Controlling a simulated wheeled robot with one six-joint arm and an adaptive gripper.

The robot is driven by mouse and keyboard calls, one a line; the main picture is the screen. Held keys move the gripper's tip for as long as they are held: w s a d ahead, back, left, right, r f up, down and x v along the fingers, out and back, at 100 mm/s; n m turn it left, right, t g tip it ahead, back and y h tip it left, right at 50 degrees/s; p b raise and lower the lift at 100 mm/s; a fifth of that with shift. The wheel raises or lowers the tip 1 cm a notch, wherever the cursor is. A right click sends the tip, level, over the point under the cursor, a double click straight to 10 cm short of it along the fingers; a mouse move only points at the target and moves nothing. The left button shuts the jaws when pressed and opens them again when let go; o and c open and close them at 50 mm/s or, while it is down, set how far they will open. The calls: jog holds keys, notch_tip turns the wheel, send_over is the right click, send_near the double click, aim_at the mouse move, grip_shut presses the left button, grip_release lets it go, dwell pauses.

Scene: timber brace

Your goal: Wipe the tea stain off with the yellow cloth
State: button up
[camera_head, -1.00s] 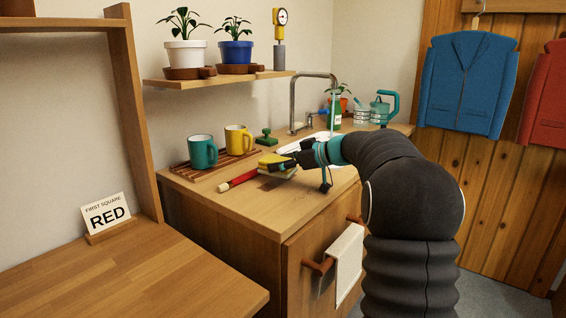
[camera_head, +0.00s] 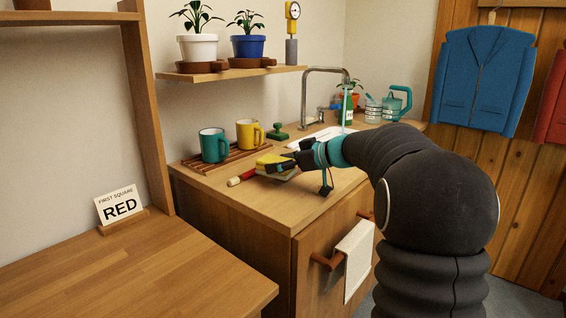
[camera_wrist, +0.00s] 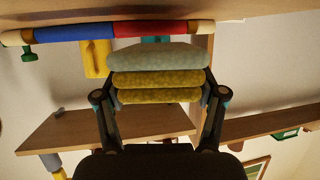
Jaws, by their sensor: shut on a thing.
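My gripper (camera_wrist: 160,115) is shut on the yellow cloth (camera_wrist: 158,79), a thick folded wad with two yellow layers and a pale grey-green layer. In the head view the cloth (camera_head: 272,162) is low over the wooden counter, near a red rod; I cannot tell whether it touches the counter. I cannot make out the tea stain now; the cloth and gripper may cover it.
The red rod (camera_head: 247,174) with a cream end lies beside the cloth; the wrist view shows its blue part (camera_wrist: 73,31). Teal (camera_head: 214,146) and yellow (camera_head: 247,135) mugs stand on a slatted rack behind. A green stamp-like object (camera_head: 278,132) and the sink tap (camera_head: 305,95) are farther back.

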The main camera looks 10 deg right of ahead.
jog(key=shift+s+a, duration=0.6)
jog(key=shift+a, duration=0.25)
jog(key=shift+r, duration=3.1)
jog(key=shift+r, duration=1.5)
